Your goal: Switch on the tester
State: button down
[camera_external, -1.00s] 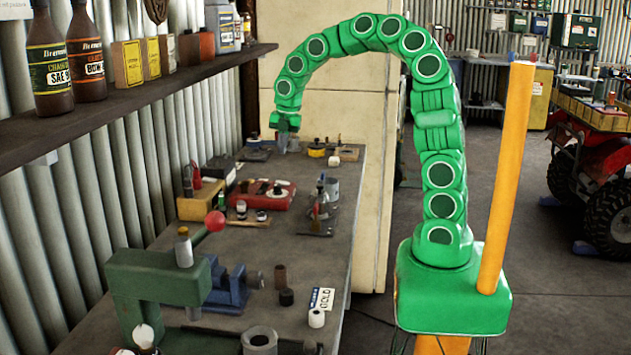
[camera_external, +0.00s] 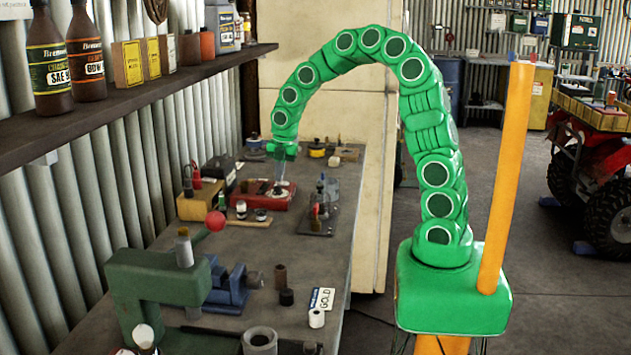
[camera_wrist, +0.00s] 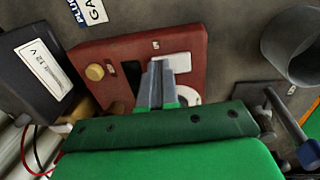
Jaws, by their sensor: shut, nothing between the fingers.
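The tester is a red box (camera_external: 247,191) on the workbench, and it fills the middle of the wrist view (camera_wrist: 110,48). Its face shows a brass-coloured knob (camera_wrist: 95,72), a dark slot or switch (camera_wrist: 132,70), a pale panel (camera_wrist: 178,62) and a round white dial partly hidden by my fingers. My gripper (camera_wrist: 156,75) is shut and empty, its fingertips over the middle of the tester's face. In the outside view my gripper (camera_external: 281,178) points down at the tester. I cannot tell whether the tips touch it.
A black box marked 12 V (camera_wrist: 42,62) stands left of the tester. A grey cup-like cylinder (camera_wrist: 292,45) is to the right. In the outside view, a stand with small tools (camera_external: 316,220) is right of the tester, and a green press (camera_external: 155,280) is nearer.

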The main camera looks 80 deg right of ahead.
jog(key=shift+f, duration=0.1)
jog(key=shift+w+f+g, duration=0.1)
jog(key=shift+w+g, duration=0.05)
jog(key=shift+g, duration=0.15)
jog(key=shift+s, duration=0.9)
jog(key=shift+r, duration=0.2)
notch_tip(320, 180, up, 14)
jog(key=s, duration=0.2)
dwell(0.4)
jog(key=shift+f, duration=0.1)
